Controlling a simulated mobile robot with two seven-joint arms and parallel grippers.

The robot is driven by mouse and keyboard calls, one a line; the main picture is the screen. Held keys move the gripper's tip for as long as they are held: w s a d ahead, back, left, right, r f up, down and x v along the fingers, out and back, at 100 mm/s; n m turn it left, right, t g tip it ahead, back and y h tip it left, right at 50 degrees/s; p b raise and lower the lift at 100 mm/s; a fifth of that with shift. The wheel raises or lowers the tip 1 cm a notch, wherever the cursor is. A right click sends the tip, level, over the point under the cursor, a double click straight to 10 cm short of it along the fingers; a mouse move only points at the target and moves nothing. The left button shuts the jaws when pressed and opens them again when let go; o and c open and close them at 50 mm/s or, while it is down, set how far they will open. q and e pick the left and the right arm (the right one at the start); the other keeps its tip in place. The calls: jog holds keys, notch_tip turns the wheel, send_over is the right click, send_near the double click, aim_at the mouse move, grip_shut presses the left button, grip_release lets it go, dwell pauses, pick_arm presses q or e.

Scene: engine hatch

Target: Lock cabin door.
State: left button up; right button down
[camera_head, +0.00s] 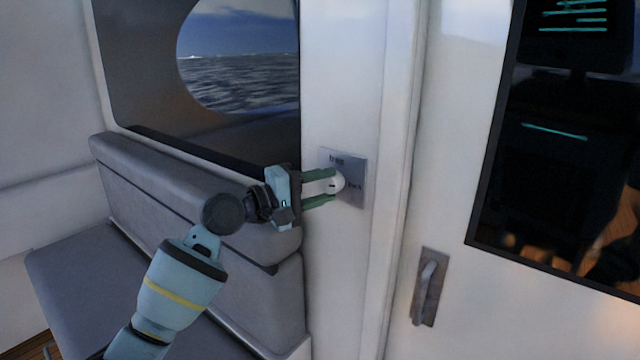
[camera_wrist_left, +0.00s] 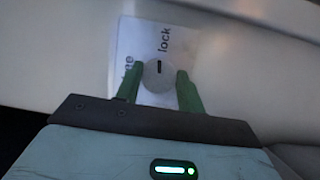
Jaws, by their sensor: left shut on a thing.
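My left gripper (camera_head: 332,186) is shut on the knob, one green finger above and one below. In the left wrist view the knob (camera_wrist_left: 158,80) is between the fingers of the gripper (camera_wrist_left: 160,73). Its short dark mark is on the side by the word "lock" and lines up with it. My right gripper is not in view.
The door has a grey handle (camera_head: 428,287) on a plate and a dark window (camera_head: 560,130). A grey padded bench (camera_head: 195,185) stands left of the wall, below an oval window (camera_head: 240,60) showing the sea.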

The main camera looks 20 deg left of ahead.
pick_arm(q)
jog(key=shift+r+m+g+y+p, duration=0.1)
jog(key=shift+m+g+y+p, duration=0.25)
jog(key=shift+m, duration=0.55)
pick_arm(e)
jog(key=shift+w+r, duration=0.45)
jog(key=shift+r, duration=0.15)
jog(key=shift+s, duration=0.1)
pick_arm(q)
jog(key=o, duration=1)
jog(key=shift+c, duration=0.2)
jog(key=shift+s+a, duration=0.4)
jog(key=v, duration=0.6)
jog(key=shift+s+a, duration=0.2)
jog(key=shift+s, duration=0.15)
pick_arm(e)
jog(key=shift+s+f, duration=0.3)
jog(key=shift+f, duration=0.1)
